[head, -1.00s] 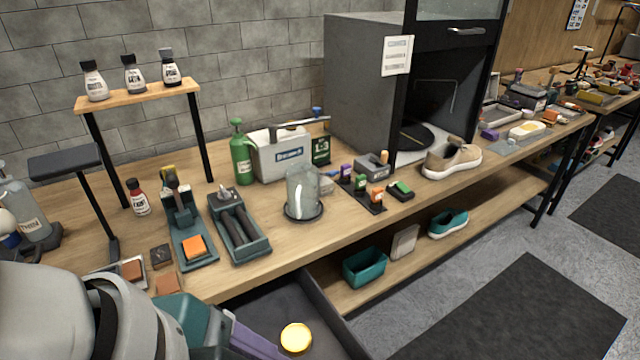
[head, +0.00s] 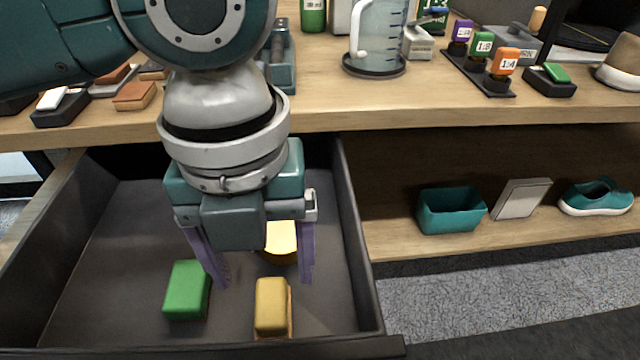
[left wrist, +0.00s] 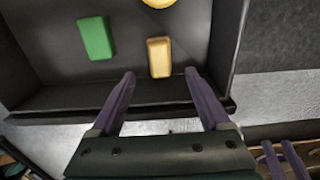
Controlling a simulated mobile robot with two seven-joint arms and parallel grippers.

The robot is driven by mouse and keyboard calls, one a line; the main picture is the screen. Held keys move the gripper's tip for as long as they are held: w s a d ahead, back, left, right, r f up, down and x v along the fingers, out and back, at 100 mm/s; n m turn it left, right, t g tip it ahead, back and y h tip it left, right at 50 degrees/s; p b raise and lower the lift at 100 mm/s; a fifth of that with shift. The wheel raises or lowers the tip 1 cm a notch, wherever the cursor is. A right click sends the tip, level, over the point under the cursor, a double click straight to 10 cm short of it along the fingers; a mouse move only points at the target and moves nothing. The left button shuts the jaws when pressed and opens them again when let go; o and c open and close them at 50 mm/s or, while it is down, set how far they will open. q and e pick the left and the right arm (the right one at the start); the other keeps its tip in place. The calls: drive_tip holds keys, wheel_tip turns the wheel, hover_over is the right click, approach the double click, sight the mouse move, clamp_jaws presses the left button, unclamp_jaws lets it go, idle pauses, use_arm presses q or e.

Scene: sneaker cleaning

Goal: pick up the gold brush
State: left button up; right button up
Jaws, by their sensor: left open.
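The gold brush (head: 271,305) lies in the open drawer, near its front wall, with a gold block top and a thin brown edge. It also shows in the left wrist view (left wrist: 159,57), just beyond and between my fingertips. My left gripper (head: 263,283) points down over the drawer, open and empty, its two purple fingers apart. In the left wrist view the fingers (left wrist: 160,73) do not touch the brush. Two purple fingers (left wrist: 284,152) at that view's lower right look like my right gripper; their opening is unclear.
A green brush-like block (head: 187,289) lies left of the gold brush. A round gold tin (head: 281,241) sits behind it, partly hidden by my gripper. The drawer's walls (head: 362,265) surround them. A teal bin (head: 451,210) stands on the shelf to the right.

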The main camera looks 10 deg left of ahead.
sight(270, 301)
use_arm(q)
wheel_tip(270, 301, down, 9)
drive_tip(key=b, duration=0.3)
drive_tip(key=shift+f, duration=0.2)
clamp_jaws()
idle(0.4)
